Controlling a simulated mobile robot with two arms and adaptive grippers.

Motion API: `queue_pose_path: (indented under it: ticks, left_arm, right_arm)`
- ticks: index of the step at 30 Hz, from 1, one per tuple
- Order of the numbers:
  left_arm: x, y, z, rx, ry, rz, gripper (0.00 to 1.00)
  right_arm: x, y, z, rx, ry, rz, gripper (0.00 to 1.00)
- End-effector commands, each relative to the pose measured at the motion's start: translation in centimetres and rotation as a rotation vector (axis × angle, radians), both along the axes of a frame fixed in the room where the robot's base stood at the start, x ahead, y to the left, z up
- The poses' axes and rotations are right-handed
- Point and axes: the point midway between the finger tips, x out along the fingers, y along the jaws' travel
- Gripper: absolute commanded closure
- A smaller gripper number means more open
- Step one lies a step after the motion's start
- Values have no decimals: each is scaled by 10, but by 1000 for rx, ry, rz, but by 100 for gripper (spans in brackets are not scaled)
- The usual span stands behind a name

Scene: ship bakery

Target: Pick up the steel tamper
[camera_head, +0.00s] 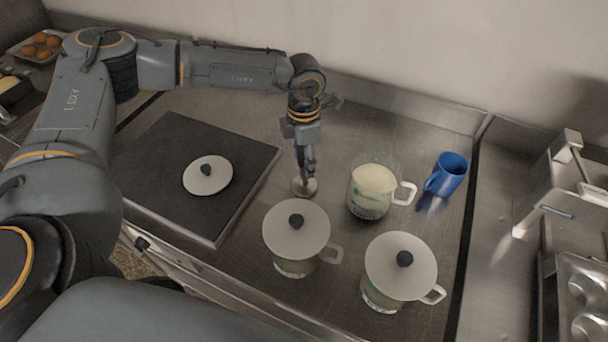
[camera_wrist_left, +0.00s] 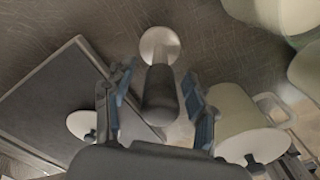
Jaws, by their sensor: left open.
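The steel tamper stands on the steel counter, its round metal base (camera_head: 304,187) showing below my left gripper (camera_head: 307,162) in the head view. In the left wrist view the tamper (camera_wrist_left: 160,95) has a dark handle and a pale round base. My left gripper (camera_wrist_left: 160,82) is open, with one finger on each side of the dark handle. Gaps show between the fingers and the handle. In the head view the gripper hides most of the handle. My right gripper is in neither view.
Two lidded glass jugs (camera_head: 295,268) (camera_head: 381,297) stand in front of and right of the tamper. An open jug (camera_head: 368,206) and a blue mug (camera_head: 448,176) stand to its right. A dark board (camera_head: 162,150) with a loose lid (camera_head: 208,180) lies left.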

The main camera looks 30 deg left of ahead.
Motion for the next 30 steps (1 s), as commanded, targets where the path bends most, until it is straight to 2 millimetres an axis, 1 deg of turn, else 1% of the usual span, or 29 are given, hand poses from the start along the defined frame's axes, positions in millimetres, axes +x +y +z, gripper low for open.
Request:
queue_pose_path:
  ticks: [7, 8, 9, 11, 12, 14, 15, 16, 25, 28, 30]
  left_arm:
    - [0, 0, -3, 0, -1, 1, 44]
    - [0, 0, -3, 0, -1, 1, 48]
    - [0, 0, -3, 0, -1, 1, 56]
    - [0, 0, -3, 0, -1, 1, 68]
    - [0, 0, -3, 0, -1, 1, 76]
    - [0, 0, -3, 0, -1, 1, 89]
    - [0, 0, -3, 0, -1, 1, 97]
    - [0, 0, -3, 0, -1, 1, 100]
    - [1, 0, 1, -1, -4, 1, 100]
    - [2, 0, 11, -2, -6, 2, 100]
    - [2, 0, 23, -3, -8, 2, 100]
  right_arm:
    - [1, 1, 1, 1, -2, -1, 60]
    - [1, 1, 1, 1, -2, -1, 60]
    - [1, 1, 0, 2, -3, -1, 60]
    - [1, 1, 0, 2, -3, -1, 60]
    - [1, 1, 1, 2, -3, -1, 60]
    - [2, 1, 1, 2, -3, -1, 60]
    - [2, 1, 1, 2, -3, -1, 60]
    - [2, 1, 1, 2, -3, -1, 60]
    - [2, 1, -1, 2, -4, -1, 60]
    - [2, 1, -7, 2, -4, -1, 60]
    - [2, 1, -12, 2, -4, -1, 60]
